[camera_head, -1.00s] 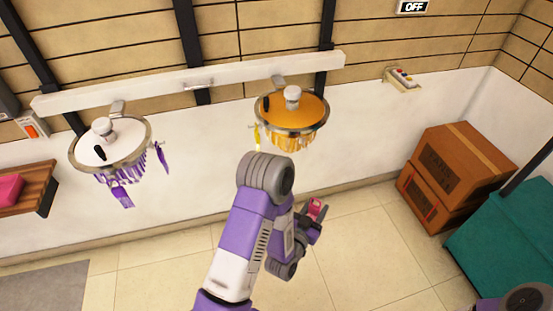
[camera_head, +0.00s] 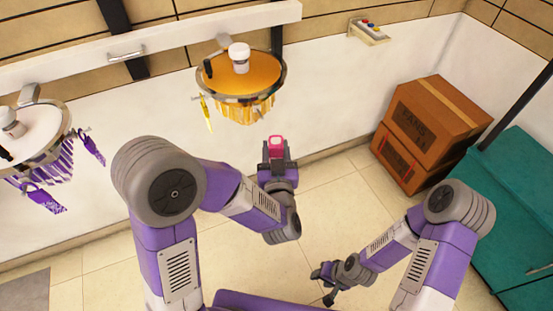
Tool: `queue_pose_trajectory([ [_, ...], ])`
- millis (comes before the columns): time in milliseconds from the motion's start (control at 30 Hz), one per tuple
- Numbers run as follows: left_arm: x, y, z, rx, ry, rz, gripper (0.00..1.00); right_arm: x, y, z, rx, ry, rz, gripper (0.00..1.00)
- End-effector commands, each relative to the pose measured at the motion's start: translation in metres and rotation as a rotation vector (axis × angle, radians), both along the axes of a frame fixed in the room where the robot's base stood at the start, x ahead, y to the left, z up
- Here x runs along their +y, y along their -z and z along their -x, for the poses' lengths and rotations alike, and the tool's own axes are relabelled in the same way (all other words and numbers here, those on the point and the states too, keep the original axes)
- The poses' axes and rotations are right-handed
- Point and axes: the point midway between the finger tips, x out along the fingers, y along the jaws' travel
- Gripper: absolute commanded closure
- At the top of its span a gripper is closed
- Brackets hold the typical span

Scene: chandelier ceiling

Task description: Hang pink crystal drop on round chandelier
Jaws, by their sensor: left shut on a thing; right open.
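The pink crystal drop (camera_head: 277,141) is a small pink piece held upright at the tip of my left gripper (camera_head: 275,151), which is shut on it. It is below and a little right of a round chandelier (camera_head: 255,68) with an orange top, a metal rim and amber drops, apart from it in the picture. A second round chandelier (camera_head: 40,137) with a white top and purple drops is cut off at the left edge. My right gripper (camera_head: 322,284) is open and empty, low over the floor at the bottom middle.
A white beam (camera_head: 180,36) runs along the wall above the chandeliers. Brown cardboard boxes (camera_head: 430,120) and a teal cabinet (camera_head: 515,190) stand at the right. The floor between is clear.

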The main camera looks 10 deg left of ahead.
Motion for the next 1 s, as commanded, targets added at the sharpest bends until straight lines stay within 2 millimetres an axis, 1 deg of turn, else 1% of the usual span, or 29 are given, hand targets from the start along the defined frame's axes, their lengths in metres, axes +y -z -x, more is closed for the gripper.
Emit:
queue_pose_trajectory([
  [33, -0.003, 0.0, 0.003, -0.002, -0.002, 0.001, 0.89, 0.0, 0.005, 0.0, -0.001, 0.0, 0.0, 0.56],
  [100, -0.004, -0.002, 0.005, -0.001, -0.006, 0.0, 0.89, 0.0, 0.005, 0.0, -0.001, -0.001, 0.0, 0.56],
  [267, 0.0, -0.003, 0.0, 0.001, -0.009, -0.001, 0.89, 0.0, 0.002, 0.0, -0.001, -0.001, 0.0, 0.56],
  [1000, 0.029, -0.004, -0.043, -0.001, -0.009, 0.001, 0.89, 0.0, -0.009, 0.0, -0.001, -0.001, 0.0, 0.56],
])
